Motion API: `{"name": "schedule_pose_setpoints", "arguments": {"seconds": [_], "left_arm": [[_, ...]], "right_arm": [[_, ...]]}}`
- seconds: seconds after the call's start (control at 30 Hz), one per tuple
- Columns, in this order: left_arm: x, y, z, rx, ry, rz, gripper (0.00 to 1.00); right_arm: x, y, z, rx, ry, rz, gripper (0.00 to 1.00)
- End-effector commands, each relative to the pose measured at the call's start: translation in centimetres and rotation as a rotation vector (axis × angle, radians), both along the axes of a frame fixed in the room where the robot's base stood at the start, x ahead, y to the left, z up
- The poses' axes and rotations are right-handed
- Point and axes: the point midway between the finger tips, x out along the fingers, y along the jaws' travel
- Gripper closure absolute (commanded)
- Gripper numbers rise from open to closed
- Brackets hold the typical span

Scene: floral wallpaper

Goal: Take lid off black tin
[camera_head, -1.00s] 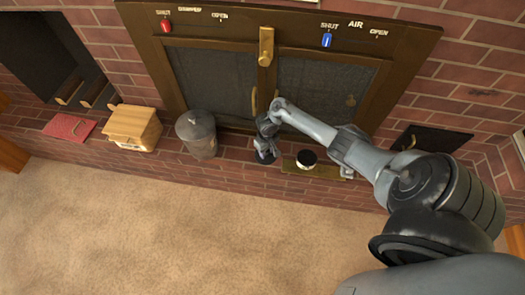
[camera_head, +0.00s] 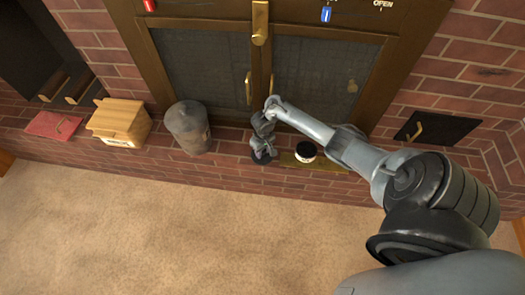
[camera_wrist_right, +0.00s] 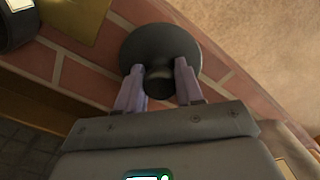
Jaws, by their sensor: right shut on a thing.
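My right gripper (camera_head: 262,152) points down at the brick ledge in front of the stove doors. In the right wrist view its two fingers (camera_wrist_right: 158,85) are shut on the knob of a dark round lid (camera_wrist_right: 135,48). The lid's dark edge also shows below the gripper in the head view (camera_head: 262,158). Whether the black tin is under this lid is hidden. My left gripper is not in view.
A grey metal bucket (camera_head: 188,126) stands to the left of my right gripper. Further left are a wooden box (camera_head: 119,122) and a red item (camera_head: 54,124). The stove doors (camera_head: 210,75) rise behind the brick ledge (camera_head: 225,177). The carpet in front is clear.

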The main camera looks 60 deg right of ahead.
Motion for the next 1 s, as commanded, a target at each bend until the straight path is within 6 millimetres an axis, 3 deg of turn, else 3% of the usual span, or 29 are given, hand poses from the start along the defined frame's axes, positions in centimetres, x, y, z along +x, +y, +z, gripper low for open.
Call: {"name": "schedule_pose_setpoints", "arguments": {"seconds": [1.0], "left_arm": [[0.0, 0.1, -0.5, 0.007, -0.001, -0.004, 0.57]], "right_arm": [[0.0, 0.0, -1.0, 0.001, 0.0, 0.001, 1.0]]}}
